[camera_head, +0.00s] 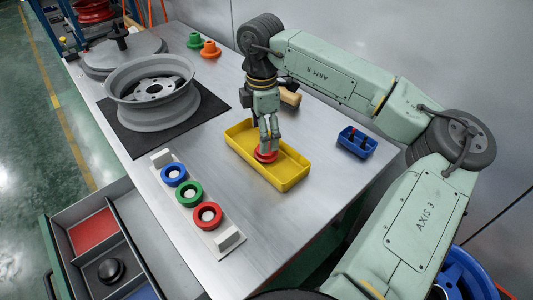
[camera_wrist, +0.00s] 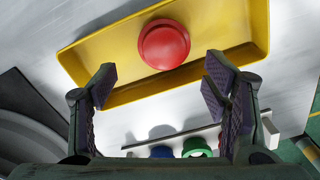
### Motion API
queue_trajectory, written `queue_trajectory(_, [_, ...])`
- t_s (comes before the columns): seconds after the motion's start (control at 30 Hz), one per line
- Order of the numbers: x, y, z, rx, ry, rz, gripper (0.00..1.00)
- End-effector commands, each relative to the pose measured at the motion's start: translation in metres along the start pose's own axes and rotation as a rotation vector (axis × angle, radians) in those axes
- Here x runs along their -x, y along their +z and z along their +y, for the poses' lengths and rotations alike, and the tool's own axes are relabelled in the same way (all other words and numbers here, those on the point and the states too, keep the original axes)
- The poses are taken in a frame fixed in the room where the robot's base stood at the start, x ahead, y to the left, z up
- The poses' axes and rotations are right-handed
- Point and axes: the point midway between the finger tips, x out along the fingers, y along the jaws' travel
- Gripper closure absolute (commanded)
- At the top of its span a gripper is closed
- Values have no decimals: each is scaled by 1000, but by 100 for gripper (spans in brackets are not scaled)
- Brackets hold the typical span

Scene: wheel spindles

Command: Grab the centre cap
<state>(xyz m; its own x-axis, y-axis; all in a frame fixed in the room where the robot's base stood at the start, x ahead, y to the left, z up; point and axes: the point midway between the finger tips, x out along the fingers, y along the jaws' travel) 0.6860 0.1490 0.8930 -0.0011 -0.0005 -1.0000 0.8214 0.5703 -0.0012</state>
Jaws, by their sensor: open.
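A red round cap (camera_head: 265,156) lies in the yellow tray (camera_head: 290,183). The wrist view shows it as a smooth red dome (camera_wrist: 164,45) with a wider rim, inside the yellow tray (camera_wrist: 120,57). My gripper (camera_head: 267,148) points down over the tray, right above the red cap, and partly hides it in the head view. In the wrist view my gripper (camera_wrist: 160,76) has its two fingers wide apart with nothing between them. The red cap shows beyond the fingertips, roughly midway across. I cannot tell the exact height gap.
A wheel rim (camera_head: 152,92) lies on a black mat (camera_head: 215,106) to the left. A plate with blue, green and red rings (camera_head: 208,215) lies in front. A small blue bin (camera_head: 356,143) stands right of the tray. An open drawer (camera_head: 100,238) juts out front left.

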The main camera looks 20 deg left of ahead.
Motion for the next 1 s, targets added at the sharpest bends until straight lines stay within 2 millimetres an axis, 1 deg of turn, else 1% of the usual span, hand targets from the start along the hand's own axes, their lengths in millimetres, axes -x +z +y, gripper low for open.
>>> queue_trajectory(0.03, [-6,0,0,0,0,0,31])
queue_trajectory(0.17, [-14,2,-2,0,0,1,31])
queue_trajectory(0.33, [-39,7,-7,-1,0,3,31])
queue_trajectory(0.4, [-50,7,-6,0,0,2,31])
queue_trajectory(0.47, [-55,7,-6,0,0,2,31])
queue_trajectory(0.7, [-56,7,-6,0,1,0,31])
queue_trajectory(1.0, [-56,7,-6,0,1,0,51])
